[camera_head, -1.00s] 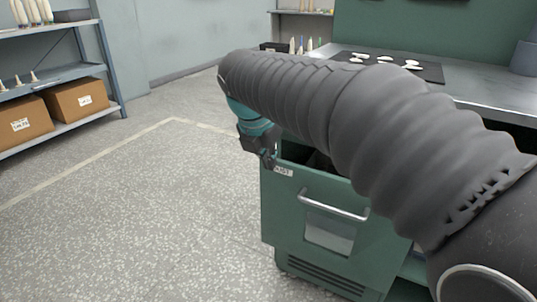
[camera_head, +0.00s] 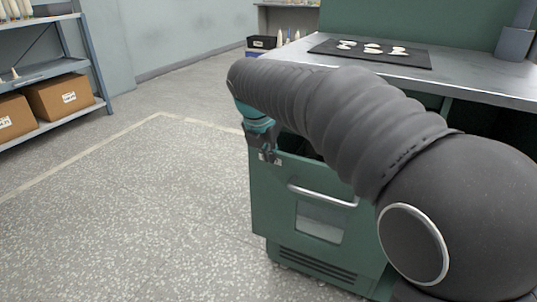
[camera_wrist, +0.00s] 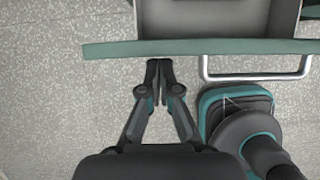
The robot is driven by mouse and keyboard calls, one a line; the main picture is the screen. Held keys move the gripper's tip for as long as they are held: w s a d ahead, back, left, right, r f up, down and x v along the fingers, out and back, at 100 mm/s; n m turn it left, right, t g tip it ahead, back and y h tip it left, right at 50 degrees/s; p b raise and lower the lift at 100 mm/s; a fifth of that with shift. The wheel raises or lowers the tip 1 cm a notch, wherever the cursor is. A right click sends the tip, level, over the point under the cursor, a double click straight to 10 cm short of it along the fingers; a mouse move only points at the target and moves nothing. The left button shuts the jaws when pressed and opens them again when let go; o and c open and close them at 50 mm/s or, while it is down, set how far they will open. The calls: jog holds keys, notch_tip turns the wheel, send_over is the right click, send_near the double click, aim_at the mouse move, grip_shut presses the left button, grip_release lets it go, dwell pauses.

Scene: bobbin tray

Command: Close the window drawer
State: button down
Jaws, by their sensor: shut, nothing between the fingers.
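The window drawer has a green front (camera_head: 272,200) with a silver bar handle (camera_head: 322,196) and a clear pane (camera_head: 320,222) below it. It stands open, pulled out from under the workbench. In the wrist view I see its top edge (camera_wrist: 120,49), part of its grey inside (camera_wrist: 210,19) and its handle (camera_wrist: 255,77). My gripper (camera_head: 268,157) is shut and empty at the upper left of the drawer front. In the wrist view my fingertips (camera_wrist: 159,62) meet or nearly meet the front face, left of the handle; I cannot tell if they touch.
The workbench (camera_head: 465,88) carries a dark mat (camera_head: 325,47) with several white pieces. A shelf with cardboard boxes (camera_head: 58,95) stands at the far left. The speckled floor left of the drawer is clear. My arm hides part of the drawer and bench.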

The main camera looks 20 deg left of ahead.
jog(key=w+p, duration=0.4)
jog(key=shift+w+d, duration=0.15)
jog(key=shift+w, duration=0.15)
